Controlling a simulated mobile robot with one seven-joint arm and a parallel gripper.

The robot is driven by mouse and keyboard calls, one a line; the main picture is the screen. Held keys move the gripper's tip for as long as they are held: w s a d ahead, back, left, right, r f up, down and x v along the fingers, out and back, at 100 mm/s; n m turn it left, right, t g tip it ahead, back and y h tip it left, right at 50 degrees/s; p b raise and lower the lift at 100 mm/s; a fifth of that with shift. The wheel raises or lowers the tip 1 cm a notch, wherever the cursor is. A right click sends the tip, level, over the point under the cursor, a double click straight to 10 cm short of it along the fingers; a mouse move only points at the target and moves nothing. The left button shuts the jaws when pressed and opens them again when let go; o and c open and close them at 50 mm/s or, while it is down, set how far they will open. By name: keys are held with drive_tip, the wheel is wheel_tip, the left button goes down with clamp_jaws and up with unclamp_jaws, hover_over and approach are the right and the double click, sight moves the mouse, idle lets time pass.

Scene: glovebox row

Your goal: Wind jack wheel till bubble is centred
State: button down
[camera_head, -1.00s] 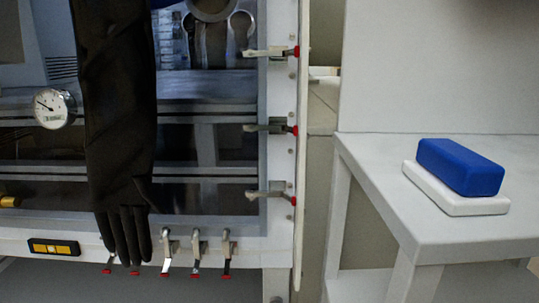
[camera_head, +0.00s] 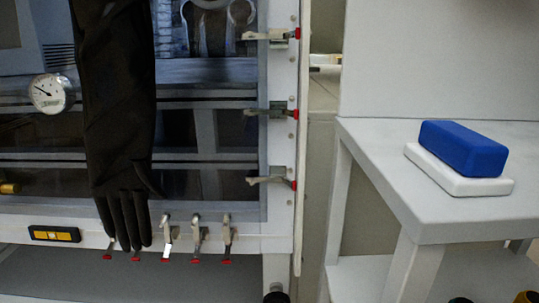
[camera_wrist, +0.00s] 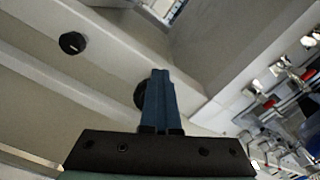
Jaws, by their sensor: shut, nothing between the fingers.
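A spirit level (camera_head: 54,234) with a yellow vial is fixed on the glovebox's lower front rail at the left of the head view. Its bubble is too small to read surely. In the wrist view, my gripper (camera_wrist: 160,75) has its blue fingers together and empty. A dark round part (camera_wrist: 139,95) shows partly behind the fingers; I cannot tell whether they touch. A black round knob (camera_wrist: 72,43) with a pale mark lies apart, up and left of the fingers. A dark round top (camera_head: 276,297) shows below the glovebox corner; which of these is the jack wheel is unclear.
A black glove (camera_head: 120,120) hangs over the glovebox front, beside a dial gauge (camera_head: 50,93). Red-tipped clamps (camera_head: 197,240) line the lower and right edges. A white table (camera_head: 440,215) at right bears a blue block (camera_head: 463,150) on a white slab (camera_head: 458,182).

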drive_tip(key=shift+d+f+b, duration=0.3)
drive_tip(key=shift+d+b, duration=0.2)
drive_tip(key=shift+d, duration=0.15)
drive_tip(key=shift+a, duration=0.15)
drive_tip(key=s+a+p, duration=0.1)
drive_tip(key=s+p, duration=0.1)
drive_tip(key=s, duration=0.4)
drive_tip(key=shift+f+p, duration=0.25)
drive_tip(key=shift+p, duration=0.05)
